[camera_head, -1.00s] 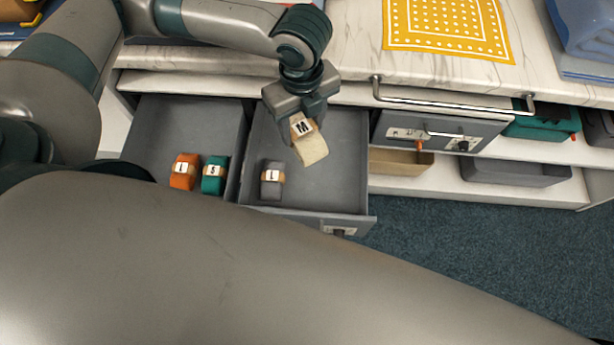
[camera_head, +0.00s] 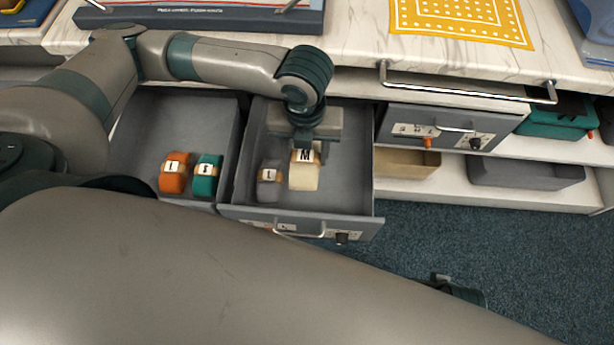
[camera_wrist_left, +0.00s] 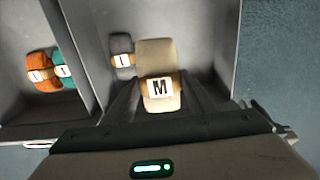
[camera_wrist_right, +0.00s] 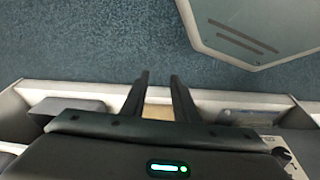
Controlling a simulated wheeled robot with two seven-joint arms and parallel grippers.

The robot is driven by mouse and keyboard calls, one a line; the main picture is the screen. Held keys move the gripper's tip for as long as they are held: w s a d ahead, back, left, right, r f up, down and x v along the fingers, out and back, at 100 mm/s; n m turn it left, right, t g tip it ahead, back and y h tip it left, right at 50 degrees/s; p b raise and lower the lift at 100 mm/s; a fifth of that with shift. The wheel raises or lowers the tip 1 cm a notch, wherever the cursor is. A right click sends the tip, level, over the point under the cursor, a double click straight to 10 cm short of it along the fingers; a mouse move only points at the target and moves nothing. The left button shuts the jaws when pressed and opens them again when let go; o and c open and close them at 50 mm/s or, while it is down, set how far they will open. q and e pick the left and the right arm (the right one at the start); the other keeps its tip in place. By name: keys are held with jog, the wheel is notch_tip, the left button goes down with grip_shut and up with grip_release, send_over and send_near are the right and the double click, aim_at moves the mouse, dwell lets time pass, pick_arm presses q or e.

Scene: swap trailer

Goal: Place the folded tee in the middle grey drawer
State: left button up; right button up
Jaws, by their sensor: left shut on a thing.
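The folded cream tee (camera_head: 304,178) with an M label is inside the open middle grey drawer (camera_head: 347,185), close to the right of a folded grey tee (camera_head: 268,184) labelled L. My left gripper (camera_head: 306,150) reaches down into that drawer from above and is shut on the cream tee's labelled end. In the left wrist view the cream tee (camera_wrist_left: 156,58) lies between the fingers, with the grey tee (camera_wrist_left: 122,50) beside it. Whether its underside touches the drawer floor is unclear. My right gripper (camera_wrist_right: 159,85) is open and empty over the floor and shelf edge.
The open left drawer (camera_head: 150,125) holds an orange tee (camera_head: 174,172) and a teal tee (camera_head: 207,177). The marble counter (camera_head: 357,45) with a yellow cloth (camera_head: 460,20) is above. The middle drawer's right side is clear.

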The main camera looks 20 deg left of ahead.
pick_arm(q)
jog(key=shift+f, duration=0.1)
